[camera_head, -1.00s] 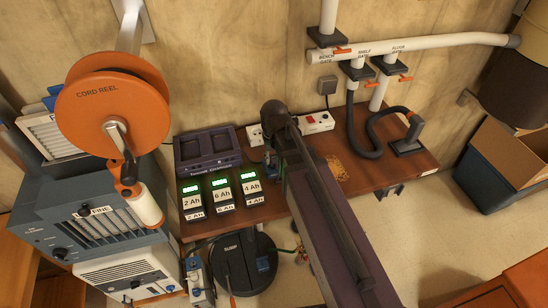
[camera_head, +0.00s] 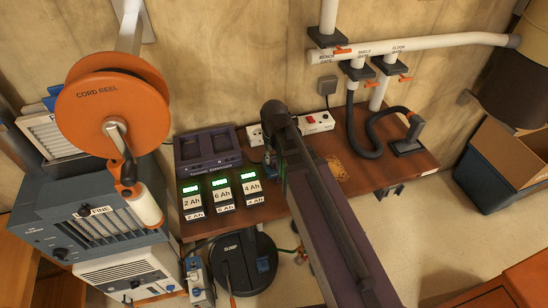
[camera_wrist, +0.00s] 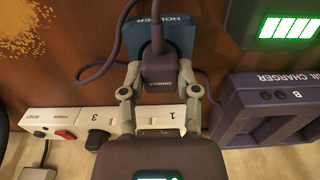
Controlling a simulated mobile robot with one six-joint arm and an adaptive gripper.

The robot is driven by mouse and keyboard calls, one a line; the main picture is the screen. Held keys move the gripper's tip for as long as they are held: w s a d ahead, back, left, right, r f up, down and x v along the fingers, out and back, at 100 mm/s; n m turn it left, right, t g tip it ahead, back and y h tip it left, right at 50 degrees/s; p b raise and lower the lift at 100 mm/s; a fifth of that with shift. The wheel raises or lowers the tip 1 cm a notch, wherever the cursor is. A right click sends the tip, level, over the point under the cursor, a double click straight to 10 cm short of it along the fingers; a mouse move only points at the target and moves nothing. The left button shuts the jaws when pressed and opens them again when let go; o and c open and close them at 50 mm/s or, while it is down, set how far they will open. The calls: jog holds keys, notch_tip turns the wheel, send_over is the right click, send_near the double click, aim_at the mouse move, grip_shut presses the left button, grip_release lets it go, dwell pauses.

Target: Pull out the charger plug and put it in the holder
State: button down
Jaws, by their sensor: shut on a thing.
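The dark purple charger plug (camera_wrist: 158,76), with a label on its face and its cord rising from it, is between the fingertips of my gripper (camera_wrist: 158,80) in the wrist view. My gripper is shut on it. The plug is clear of the power strip (camera_wrist: 105,121) and overlaps the blue holder (camera_wrist: 178,38) behind it. I cannot tell whether the plug is seated in the holder or just above it. In the head view, my arm hides the plug and most of the holder; the power strip (camera_head: 318,122) shows beside the arm.
The battery charger (camera_wrist: 268,112) stands close on the right in the wrist view. A black plug (camera_wrist: 97,139) sits in the strip near the number 3. The purple cord (camera_wrist: 95,73) loops over the bench. In the head view, a grey hose (camera_head: 359,140) lies right of my arm.

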aim_at(274, 158)
jog(key=shift+c, duration=1.3)
grip_release()
jog(key=shift+o, duration=1.3)
jog(key=shift+r, duration=0.15)
jog(key=shift+r+p, duration=3.4)
jog(key=shift+p, duration=0.15)
jog(key=s+d+m, duration=0.2)
jog(key=s+d, duration=0.4)
jog(key=d, duration=0.5)
jog(key=shift+s, duration=0.1)
